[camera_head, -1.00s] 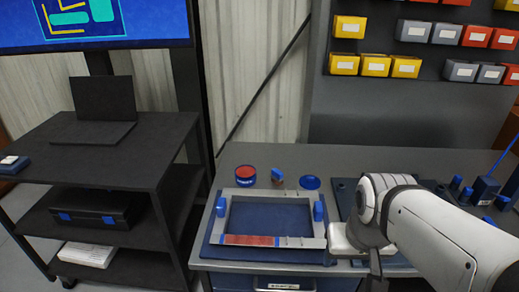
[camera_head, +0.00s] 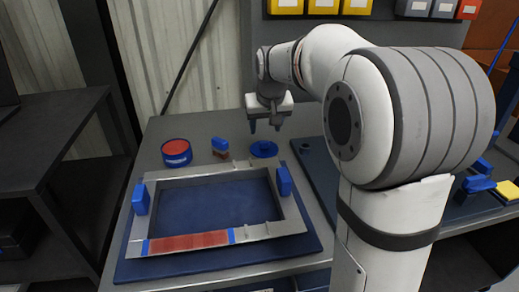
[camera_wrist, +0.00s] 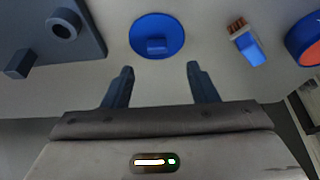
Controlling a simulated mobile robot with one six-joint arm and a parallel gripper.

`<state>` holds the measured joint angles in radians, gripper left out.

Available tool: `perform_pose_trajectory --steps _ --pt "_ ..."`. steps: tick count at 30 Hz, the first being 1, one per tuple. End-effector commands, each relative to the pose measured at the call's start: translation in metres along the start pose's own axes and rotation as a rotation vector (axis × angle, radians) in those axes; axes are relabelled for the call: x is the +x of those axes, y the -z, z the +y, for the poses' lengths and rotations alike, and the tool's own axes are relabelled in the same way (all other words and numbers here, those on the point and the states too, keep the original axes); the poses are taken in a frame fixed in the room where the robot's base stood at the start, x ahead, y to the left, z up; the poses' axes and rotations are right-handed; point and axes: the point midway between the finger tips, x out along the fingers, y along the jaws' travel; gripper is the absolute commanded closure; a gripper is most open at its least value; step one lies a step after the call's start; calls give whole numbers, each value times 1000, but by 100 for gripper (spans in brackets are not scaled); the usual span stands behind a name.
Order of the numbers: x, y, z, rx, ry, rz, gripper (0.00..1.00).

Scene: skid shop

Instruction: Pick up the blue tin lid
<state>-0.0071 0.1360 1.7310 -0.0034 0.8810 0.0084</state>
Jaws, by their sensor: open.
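The blue tin lid (camera_head: 264,149) lies flat on the grey workbench, behind the metal frame. In the wrist view the lid (camera_wrist: 157,30) is a round blue disc with a small blue block-like knob (camera_wrist: 157,45) on it. My gripper (camera_head: 263,124) is above the lid in the head view, pointing down. In the wrist view its two fingers (camera_wrist: 160,75) are apart with nothing between them, and the lid shows beyond the fingertips, centred between them. The gripper is open and does not appear to touch the lid.
A metal frame (camera_head: 270,230) with blue clamps lies on a blue mat (camera_head: 160,267) in front. A dark plate (camera_wrist: 85,50) with fittings lies on the other side.

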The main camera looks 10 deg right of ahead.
Motion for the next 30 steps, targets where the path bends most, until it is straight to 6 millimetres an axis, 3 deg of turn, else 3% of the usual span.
perform_pose_trajectory --steps 10,18,26,30 --pt "34 0 1 -1 1 -1 47" --pt "73 0 4 -2 1 -3 47" --pt "75 1 4 -2 1 0 47" --pt "75 1 4 -1 1 -1 59"
